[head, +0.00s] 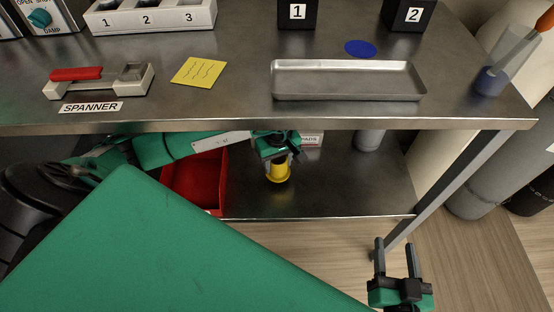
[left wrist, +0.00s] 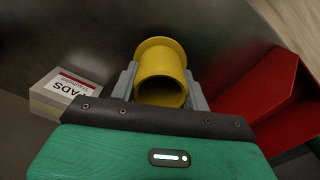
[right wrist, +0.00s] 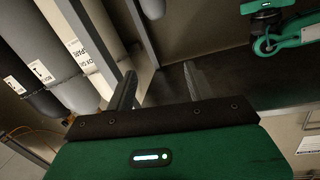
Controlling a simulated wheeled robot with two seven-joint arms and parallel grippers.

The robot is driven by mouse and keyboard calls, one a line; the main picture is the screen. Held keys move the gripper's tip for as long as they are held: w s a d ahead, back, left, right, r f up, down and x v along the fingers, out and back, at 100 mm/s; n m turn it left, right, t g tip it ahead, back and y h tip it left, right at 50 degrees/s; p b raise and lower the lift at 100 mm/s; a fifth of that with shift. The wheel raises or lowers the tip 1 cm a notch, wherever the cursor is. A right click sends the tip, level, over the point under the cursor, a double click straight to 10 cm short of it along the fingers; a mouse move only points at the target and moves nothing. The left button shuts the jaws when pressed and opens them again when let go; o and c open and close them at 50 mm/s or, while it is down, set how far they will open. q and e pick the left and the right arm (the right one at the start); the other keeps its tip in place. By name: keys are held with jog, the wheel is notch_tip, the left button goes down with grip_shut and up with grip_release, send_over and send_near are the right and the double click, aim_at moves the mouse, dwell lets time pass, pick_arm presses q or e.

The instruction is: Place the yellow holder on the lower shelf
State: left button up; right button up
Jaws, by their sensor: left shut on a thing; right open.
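The yellow holder (head: 279,174) is a short hollow tube with a wide flange at its lower end. My left gripper (head: 280,157) reaches under the tabletop and is shut on it. In the left wrist view the holder (left wrist: 160,74) sits between both fingers (left wrist: 162,92), its open end facing the camera. The holder is upright, flange down, at or just above the lower shelf (head: 335,190); I cannot tell whether it touches. My right gripper (head: 395,246) is open and empty, outside the table's right front leg; it also shows in the right wrist view (right wrist: 158,76).
A red bin (head: 196,183) stands left of the holder on the shelf. A PADS box (left wrist: 64,94) and a grey cylinder (head: 368,139) stand behind. The shelf right of the holder is clear. The tabletop edge (head: 330,125) overhangs my left arm. Gas cylinders (head: 480,185) stand right.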

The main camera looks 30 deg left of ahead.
aim_at(278, 163)
pick_arm(q)
jog(key=shift+w+a, duration=0.3)
jog(key=shift+w, duration=0.25)
jog(key=shift+w+a, duration=0.3)
jog(key=shift+w, duration=0.25)
jog(key=shift+w+a+f, duration=0.1)
jog(key=shift+w, duration=0.05)
notch_tip(278, 163, down, 3)
jog(key=shift+f+b, duration=0.1)
jog(key=shift+b, duration=0.4)
pick_arm(e)
jog(key=r+t, duration=0.1)
jog(key=w+d+r+t, duration=0.1)
jog(key=r, duration=0.1)
jog(key=r+t, duration=0.1)
jog(key=r, duration=0.1)
jog(key=shift+w+d, duration=0.15)
jog(key=shift+w, duration=0.25)
pick_arm(q)
jog(key=shift+f, duration=0.1)
pick_arm(e)
jog(key=shift+r, duration=0.15)
pick_arm(q)
jog(key=o, duration=1)
pick_arm(e)
jog(key=shift+w+d+r+t, duration=0.1)
jog(key=shift+d+r+t, duration=0.05)
jog(key=shift+r+t, duration=0.25)
